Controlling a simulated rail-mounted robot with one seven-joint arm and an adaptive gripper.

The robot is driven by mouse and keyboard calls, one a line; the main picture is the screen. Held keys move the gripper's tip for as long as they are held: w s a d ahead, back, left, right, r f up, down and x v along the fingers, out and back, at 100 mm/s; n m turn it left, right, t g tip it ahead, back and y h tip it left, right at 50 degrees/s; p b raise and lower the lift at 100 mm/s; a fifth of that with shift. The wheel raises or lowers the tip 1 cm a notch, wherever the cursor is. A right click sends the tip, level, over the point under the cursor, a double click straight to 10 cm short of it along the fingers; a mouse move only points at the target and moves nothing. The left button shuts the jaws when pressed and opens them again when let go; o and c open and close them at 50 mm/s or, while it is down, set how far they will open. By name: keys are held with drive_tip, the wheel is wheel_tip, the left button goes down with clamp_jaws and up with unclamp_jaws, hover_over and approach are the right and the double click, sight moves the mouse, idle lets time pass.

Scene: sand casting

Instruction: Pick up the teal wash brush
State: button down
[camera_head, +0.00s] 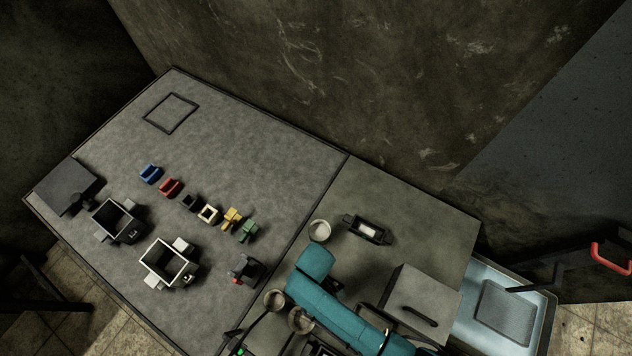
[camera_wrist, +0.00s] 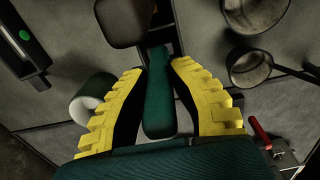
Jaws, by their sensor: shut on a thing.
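In the wrist view my gripper (camera_wrist: 160,72) shows with its two yellow stepped fingers on either side of a teal handle. This is the teal wash brush (camera_wrist: 159,100), and the fingers are shut on it near their tips. The brush runs lengthwise between the fingers, and its far end shows only in part. Whether it touches the surface below, I cannot tell. In the head view my teal arm reaches over the right-hand worktop, and I cannot make out the gripper or the brush there.
Round cups (camera_wrist: 249,66) lie right of my gripper, and a pale cylinder (camera_wrist: 90,98) lies left. A red-handled tool (camera_wrist: 262,136) is at lower right. In the head view, a grey box (camera_head: 424,296) stands right of my arm.

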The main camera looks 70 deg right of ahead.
drive_tip(key=shift+f, duration=0.1)
wheel_tip(320, 180, up, 10)
drive_tip(key=p, duration=0.2)
drive_tip(key=shift+p, duration=0.3)
